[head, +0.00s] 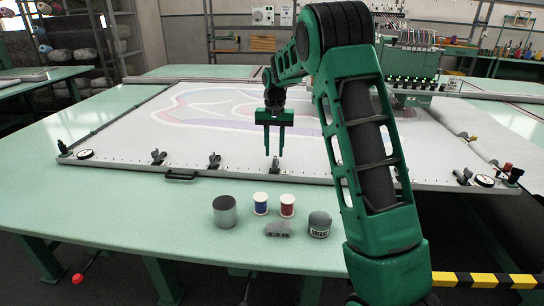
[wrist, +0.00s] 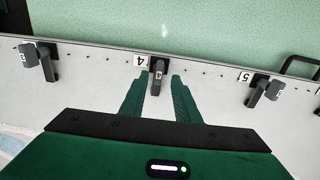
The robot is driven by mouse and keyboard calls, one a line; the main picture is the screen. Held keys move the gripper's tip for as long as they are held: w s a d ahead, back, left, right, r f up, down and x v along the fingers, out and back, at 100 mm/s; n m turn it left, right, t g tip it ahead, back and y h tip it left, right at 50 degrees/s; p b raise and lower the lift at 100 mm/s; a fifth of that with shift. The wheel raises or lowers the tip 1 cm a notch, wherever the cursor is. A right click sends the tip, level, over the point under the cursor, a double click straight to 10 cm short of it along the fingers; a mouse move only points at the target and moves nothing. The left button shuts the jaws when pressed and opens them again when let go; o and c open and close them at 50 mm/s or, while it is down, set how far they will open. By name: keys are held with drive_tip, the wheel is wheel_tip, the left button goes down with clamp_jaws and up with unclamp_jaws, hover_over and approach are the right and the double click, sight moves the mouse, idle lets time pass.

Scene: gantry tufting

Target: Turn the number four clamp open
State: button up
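The number four clamp (wrist: 158,72) is a small dark clamp on the pale frame's edge, beside a white label marked 4 (wrist: 140,60) in the wrist view. Its lever points straight in from the edge, between my fingers in that view. In the head view the clamp (head: 275,166) shows just below my fingertips. My gripper (head: 274,154) is open and empty, pointing down. In the wrist view its two green fingers (wrist: 158,84) lie on either side of the lever with gaps. I cannot see contact.
A clamp by the label 5 (wrist: 262,88) is on the right in the wrist view, another (wrist: 46,62) on the left; their levers are angled. A grey can (head: 225,211), two thread spools (head: 260,203) (head: 287,205), a metal block (head: 278,229) and a grease tin (head: 319,225) stand on the green table.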

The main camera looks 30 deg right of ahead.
drive_tip(key=shift+f, duration=1.25)
drive_tip(key=shift+c, duration=0.6)
clamp_jaws()
drive_tip(key=shift+a, duration=0.1)
